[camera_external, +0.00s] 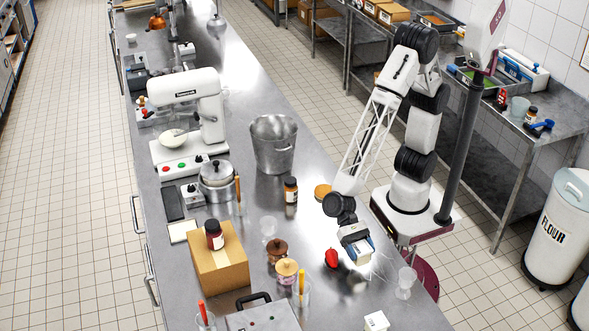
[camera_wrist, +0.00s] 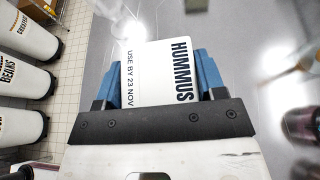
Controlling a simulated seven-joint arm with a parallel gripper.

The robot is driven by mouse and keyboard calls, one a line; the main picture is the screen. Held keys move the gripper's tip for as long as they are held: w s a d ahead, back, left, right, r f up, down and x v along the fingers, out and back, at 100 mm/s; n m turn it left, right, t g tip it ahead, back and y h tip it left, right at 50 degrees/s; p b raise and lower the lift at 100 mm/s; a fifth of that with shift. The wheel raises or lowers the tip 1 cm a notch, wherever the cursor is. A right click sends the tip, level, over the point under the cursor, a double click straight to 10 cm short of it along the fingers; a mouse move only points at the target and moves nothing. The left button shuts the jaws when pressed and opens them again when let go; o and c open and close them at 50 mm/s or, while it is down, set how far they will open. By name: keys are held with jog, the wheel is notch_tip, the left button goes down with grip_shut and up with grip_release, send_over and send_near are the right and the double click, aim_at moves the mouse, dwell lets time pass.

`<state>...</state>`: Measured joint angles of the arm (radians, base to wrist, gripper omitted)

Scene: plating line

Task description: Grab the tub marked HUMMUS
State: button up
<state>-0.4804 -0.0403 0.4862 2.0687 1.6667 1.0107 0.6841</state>
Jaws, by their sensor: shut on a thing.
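The white tub marked HUMMUS (camera_wrist: 158,75) sits between the blue fingers of my gripper (camera_wrist: 160,85) in the wrist view. Its label also reads USE BY 23 NOV, and the lettering runs sideways in the picture. In the external view my gripper (camera_external: 357,245) points down over the right part of the steel counter. The tub (camera_external: 364,252) shows as a small pale block at the fingers. My gripper is shut on it. I cannot tell for sure whether the tub's underside touches the counter.
A red pepper (camera_external: 331,258) lies just left of my gripper. A clear glass (camera_external: 405,283) stands to the right. Lidded jars (camera_external: 286,270), a cardboard box (camera_external: 218,265) and a metal pot (camera_external: 274,143) stand further left. A white carton (camera_external: 376,321) is near the front edge of the picture.

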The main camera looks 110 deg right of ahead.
jog(key=shift+s+d+r, duration=0.2)
jog(key=shift+s+d, duration=1.25)
jog(key=shift+s, duration=0.3)
